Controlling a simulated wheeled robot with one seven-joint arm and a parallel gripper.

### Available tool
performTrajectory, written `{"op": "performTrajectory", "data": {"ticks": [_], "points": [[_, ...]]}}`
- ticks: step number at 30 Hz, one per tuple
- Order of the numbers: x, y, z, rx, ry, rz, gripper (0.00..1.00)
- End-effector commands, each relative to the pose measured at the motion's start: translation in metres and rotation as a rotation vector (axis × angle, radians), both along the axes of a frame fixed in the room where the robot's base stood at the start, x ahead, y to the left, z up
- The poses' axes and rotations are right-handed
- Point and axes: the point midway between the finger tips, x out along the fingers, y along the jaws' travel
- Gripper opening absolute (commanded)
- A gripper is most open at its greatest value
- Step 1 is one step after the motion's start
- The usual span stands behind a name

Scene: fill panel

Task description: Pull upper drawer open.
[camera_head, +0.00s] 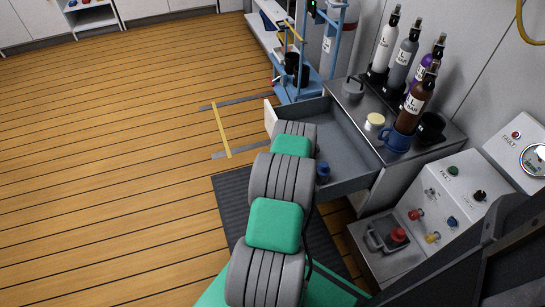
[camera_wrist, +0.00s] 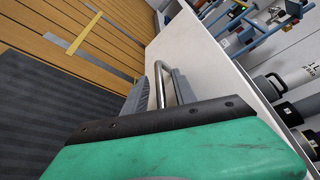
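The upper drawer (camera_head: 345,145) stands pulled out of the grey cabinet in the head view, its inside showing. A small blue item (camera_head: 322,173) shows by the drawer's near side. The pale drawer front (camera_wrist: 215,80) fills the middle of the wrist view. Its metal handle (camera_wrist: 161,92) is a bent silver bar. My gripper (camera_wrist: 157,86) has its grey fingers on either side of the handle's bar and appears shut on it. The green gripper body hides part of the fingers. In the head view my arm hides the gripper and handle.
Several bottles (camera_head: 416,98), a blue mug (camera_head: 395,139) and a yellow-lidded jar (camera_head: 375,121) stand on the cabinet top. A fill panel (camera_head: 450,205) is to the right. A blue-framed cart (camera_head: 305,85) stands behind the drawer. The wooden floor at left is clear.

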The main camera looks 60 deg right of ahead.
Motion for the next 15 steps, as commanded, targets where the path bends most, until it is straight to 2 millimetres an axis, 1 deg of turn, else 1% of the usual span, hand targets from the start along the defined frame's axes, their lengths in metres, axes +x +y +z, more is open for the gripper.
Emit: {"op": "performTrajectory", "data": {"ticks": [5,15], "points": [[-0.008,0.010,0.003,0.003,-0.001,-0.002,0.33],[-0.037,0.051,0.014,0.003,0.000,-0.002,0.33]]}}
